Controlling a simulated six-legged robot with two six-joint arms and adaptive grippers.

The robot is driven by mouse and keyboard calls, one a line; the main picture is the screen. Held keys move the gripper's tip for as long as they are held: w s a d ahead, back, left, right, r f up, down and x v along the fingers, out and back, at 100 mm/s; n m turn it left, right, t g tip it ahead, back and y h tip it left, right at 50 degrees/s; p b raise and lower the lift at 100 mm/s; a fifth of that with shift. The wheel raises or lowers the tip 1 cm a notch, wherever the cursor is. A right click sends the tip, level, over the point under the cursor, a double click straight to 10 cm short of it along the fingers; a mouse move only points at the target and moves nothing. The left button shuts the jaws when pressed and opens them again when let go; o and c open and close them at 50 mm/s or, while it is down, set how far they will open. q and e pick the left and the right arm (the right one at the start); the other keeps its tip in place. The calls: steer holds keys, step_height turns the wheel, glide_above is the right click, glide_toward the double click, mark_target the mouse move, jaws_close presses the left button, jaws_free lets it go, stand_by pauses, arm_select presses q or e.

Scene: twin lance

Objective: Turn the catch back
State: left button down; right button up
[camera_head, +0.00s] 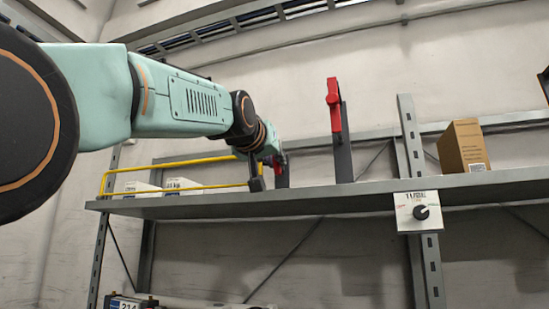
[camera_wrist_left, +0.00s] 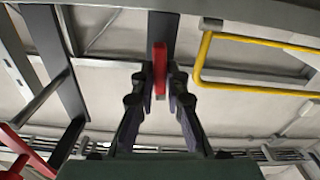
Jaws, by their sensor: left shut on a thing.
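My left gripper (camera_head: 268,172) reaches over the shelf at the end of my extended left arm. In the left wrist view its fingers (camera_wrist_left: 160,88) are shut on a red catch (camera_wrist_left: 160,65), one finger on each side. The red catch sits on a dark upright post (camera_wrist_left: 163,28). In the head view the gripper largely hides this catch, and only a bit of red (camera_head: 280,160) shows. A second red catch (camera_head: 334,98) stands upright on another dark post (camera_head: 342,155) to the right. My right gripper is not in view.
A grey shelf (camera_head: 370,192) carries a yellow rail (camera_head: 150,164), white boxes (camera_head: 180,184) at the left and a brown carton (camera_head: 463,146) at the right. A white plate with a black knob (camera_head: 420,212) hangs on the shelf front. The shelf between second post and carton is clear.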

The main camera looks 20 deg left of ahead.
arm_select(q)
steer(key=n+p, duration=0.2)
steer(key=n, duration=0.3)
steer(key=shift+a, duration=0.1)
steer(key=n+p, duration=0.1)
steer(key=n, duration=0.1)
steer(key=n+p, duration=0.1)
steer(key=n, duration=0.1)
steer(key=shift+f+n, duration=0.2)
steer(key=shift+n, duration=0.2)
steer(key=shift+a+f+n+p, duration=0.1)
steer(key=shift+f+n+p, duration=0.1)
steer(key=shift+n, duration=1.45)
steer(key=shift+f+n+p, duration=0.1)
steer(key=shift+n+p, duration=0.05)
steer(key=shift+n, duration=1.5)
steer(key=c, duration=1.4)
jaws_free()
steer(key=shift+s+r, duration=0.1)
steer(key=shift+r, duration=0.1)
steer(key=shift+o, duration=0.2)
